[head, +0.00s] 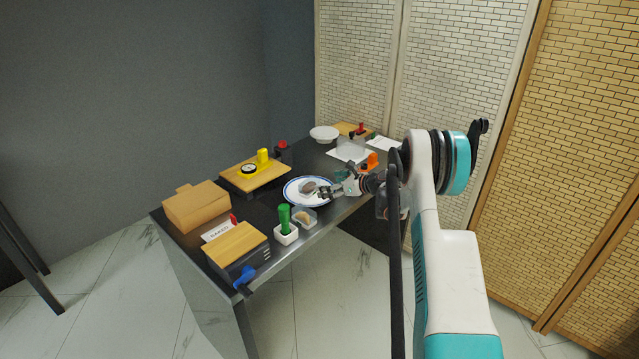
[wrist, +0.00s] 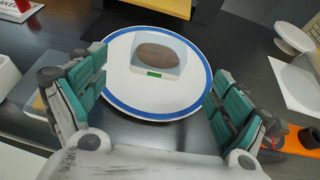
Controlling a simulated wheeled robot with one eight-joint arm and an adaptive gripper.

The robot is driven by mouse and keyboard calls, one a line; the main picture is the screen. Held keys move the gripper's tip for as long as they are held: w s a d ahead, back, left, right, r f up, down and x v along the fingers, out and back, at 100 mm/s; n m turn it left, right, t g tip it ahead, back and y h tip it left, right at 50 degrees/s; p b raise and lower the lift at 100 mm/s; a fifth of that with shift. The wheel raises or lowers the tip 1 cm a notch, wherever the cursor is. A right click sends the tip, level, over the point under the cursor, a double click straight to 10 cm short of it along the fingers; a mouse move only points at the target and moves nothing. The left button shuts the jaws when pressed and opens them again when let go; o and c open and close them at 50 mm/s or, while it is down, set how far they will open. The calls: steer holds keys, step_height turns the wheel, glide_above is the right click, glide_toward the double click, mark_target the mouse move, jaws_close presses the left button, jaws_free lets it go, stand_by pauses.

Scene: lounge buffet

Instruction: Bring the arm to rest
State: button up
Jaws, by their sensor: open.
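My gripper (head: 326,193) is at the front edge of the dark buffet table, beside a white plate with a blue rim (head: 294,199). In the wrist view my gripper (wrist: 152,105) is open, its two green-padded fingers spread wide with nothing between them. The plate (wrist: 140,98) lies just beyond and below the fingers. On the plate sits a small clear container with a brown oval item (wrist: 161,54) in it and a green label. My arm reaches in from the right in the head view.
An orange item (head: 373,160) is close to my wrist.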

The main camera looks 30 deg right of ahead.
steer(key=shift+v, duration=0.9)
